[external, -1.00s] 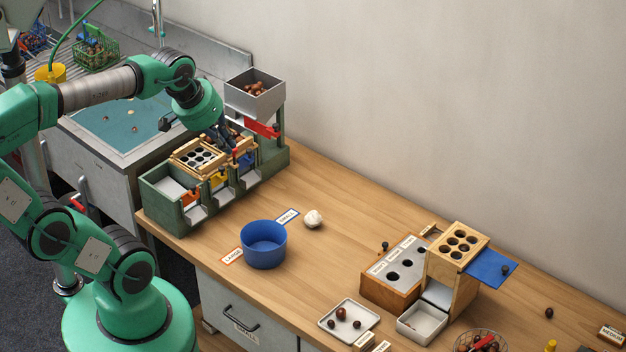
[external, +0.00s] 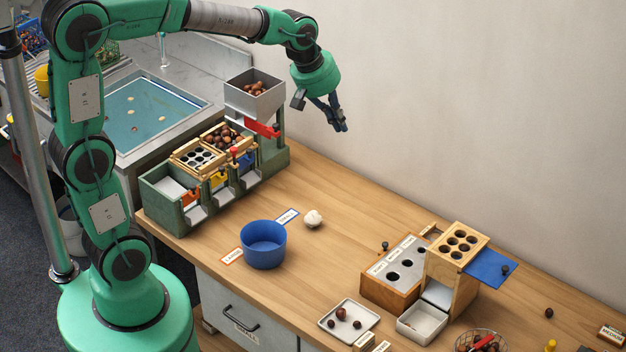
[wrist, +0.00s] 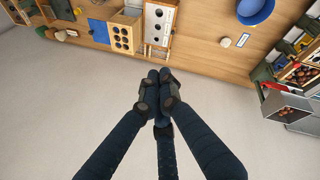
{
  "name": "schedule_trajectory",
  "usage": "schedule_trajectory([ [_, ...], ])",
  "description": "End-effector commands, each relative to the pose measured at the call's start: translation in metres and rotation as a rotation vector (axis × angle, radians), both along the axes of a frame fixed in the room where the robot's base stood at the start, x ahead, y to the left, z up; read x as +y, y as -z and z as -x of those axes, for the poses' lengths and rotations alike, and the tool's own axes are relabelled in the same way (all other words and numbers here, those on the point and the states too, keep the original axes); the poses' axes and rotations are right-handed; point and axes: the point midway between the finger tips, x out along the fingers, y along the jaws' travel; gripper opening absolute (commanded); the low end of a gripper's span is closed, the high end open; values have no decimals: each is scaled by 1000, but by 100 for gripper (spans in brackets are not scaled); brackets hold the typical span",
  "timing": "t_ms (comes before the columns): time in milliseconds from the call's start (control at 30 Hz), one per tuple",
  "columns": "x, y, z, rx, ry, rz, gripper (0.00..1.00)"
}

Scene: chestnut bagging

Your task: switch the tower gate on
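My gripper (external: 338,122) hangs in the air above the table's back edge, right of the grey hopper (external: 254,101) and touching nothing. In the wrist view its dark fingers (wrist: 157,95) meet at the tips with nothing between them. The hopper holds chestnuts and stands high on a green post, with a red tilted gate piece (external: 262,128) below it; the hopper also shows in the wrist view (wrist: 290,104). A wooden tower (external: 463,270) with a holed top and a blue plate (external: 491,268) stands at the right. Which one is the tower gate is not labelled clearly.
The green sorter (external: 160,203) with trays and coloured gates stands below the hopper. A blue bowl (external: 264,245), a white ball (external: 313,219), a holed wooden box (external: 395,275) and a white plate (external: 348,319) are on the table. The table's back middle is free.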

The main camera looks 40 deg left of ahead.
Motion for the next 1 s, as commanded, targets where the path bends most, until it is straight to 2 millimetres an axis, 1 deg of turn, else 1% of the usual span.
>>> schedule_trajectory([
  [33, -11, 4, -11, 17, -28, 15, 0],
  [200, -46, 19, -43, 67, -148, 75, 0],
  [467, -102, 53, -86, 146, -336, 154, 0],
  [600, -133, 75, -106, 191, -439, 192, 0],
  [767, -170, 103, -126, 241, -557, 232, 0],
  [1000, -226, 154, -147, 315, -738, 280, 0],
])
